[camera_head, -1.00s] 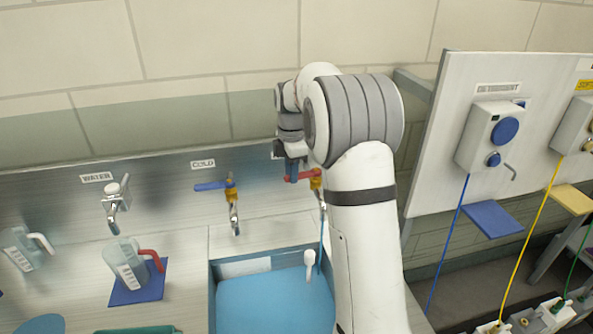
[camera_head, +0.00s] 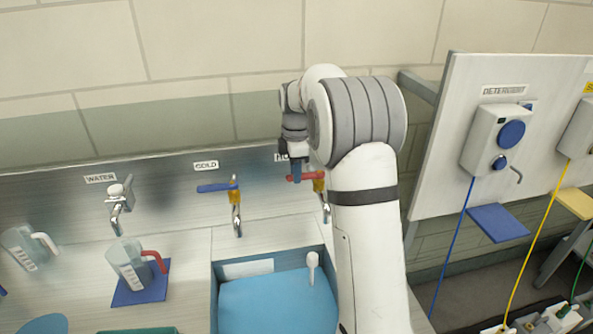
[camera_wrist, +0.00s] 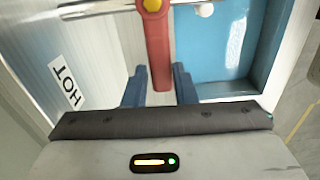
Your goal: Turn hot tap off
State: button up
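The hot tap has a red lever handle (camera_head: 307,177) on a yellow valve body (camera_head: 319,186); its spout (camera_head: 326,212) is partly hidden by my arm. The lever points left in the head view. My gripper (camera_head: 296,174) reaches down at the lever's free end. In the wrist view, the blue fingers of my gripper (camera_wrist: 159,70) stand apart on either side of the red lever (camera_wrist: 157,48), with its end between them. I cannot tell whether either finger touches it. The HOT label (camera_wrist: 68,82) is beside it.
The cold tap (camera_head: 236,195) with a blue lever is to the left, above the blue basin (camera_head: 278,303). A water tap (camera_head: 117,198) and a jug on a blue mat (camera_head: 141,288) are further left. A detergent dispenser (camera_head: 497,138) is on the right panel.

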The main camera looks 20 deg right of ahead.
jog(key=o, duration=0.4)
jog(key=shift+r+b, duration=0.6)
jog(key=shift+r, duration=3.3)
